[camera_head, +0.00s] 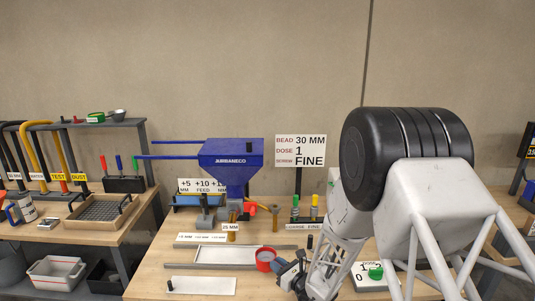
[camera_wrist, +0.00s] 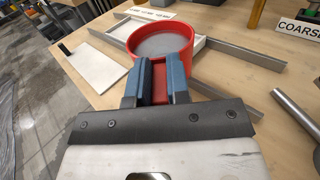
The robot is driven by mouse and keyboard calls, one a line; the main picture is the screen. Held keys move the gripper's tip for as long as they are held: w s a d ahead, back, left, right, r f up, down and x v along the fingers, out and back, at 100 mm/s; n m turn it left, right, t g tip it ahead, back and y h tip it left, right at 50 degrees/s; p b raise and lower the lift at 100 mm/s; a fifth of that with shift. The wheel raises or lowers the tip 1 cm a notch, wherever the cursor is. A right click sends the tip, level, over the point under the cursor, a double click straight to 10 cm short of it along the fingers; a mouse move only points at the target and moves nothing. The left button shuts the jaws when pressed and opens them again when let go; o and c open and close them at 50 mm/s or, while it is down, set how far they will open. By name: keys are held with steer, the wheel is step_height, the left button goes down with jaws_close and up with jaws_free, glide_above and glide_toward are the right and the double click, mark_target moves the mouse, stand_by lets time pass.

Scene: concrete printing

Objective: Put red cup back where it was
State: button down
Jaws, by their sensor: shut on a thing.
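The red cup (camera_wrist: 160,44) holds a grey, smooth fill and appears upright in the wrist view. My gripper (camera_wrist: 158,82) is shut on a red part on the near side of the cup, with one blue-grey finger on each side. In the head view the red cup (camera_head: 265,259) is just left of my gripper (camera_head: 279,264), in front of the blue hopper machine. Whether the cup's base touches the table or tray below is hidden.
A white plate (camera_head: 203,286) lies front left. The blue hopper (camera_head: 231,155) stands behind, with green and yellow pegs (camera_head: 304,207) to its right. A green-knobbed board (camera_head: 375,273) is right of my gripper.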

steer(key=w+d+r+m+t+h, duration=0.2)
steer(key=w+d+r+h, duration=0.1)
steer(key=w+r, duration=0.8)
steer(key=w+d+r+m+t+h, duration=0.3)
steer(key=w+r, duration=0.4)
steer(key=r, duration=0.8)
steer(key=s+d+r+m+h, duration=0.1)
steer(key=d+r+h, duration=0.2)
steer(key=r, duration=1.2)
steer(key=s+d+r+m+h, duration=0.1)
steer(key=d+r, duration=0.4)
steer(key=r, duration=1)
steer(key=shift+s+d+r+m+h, duration=0.25)
steer(key=shift+s+m+h, duration=0.15)
steer(key=shift+m+h, duration=0.55)
stand_by(1.4)
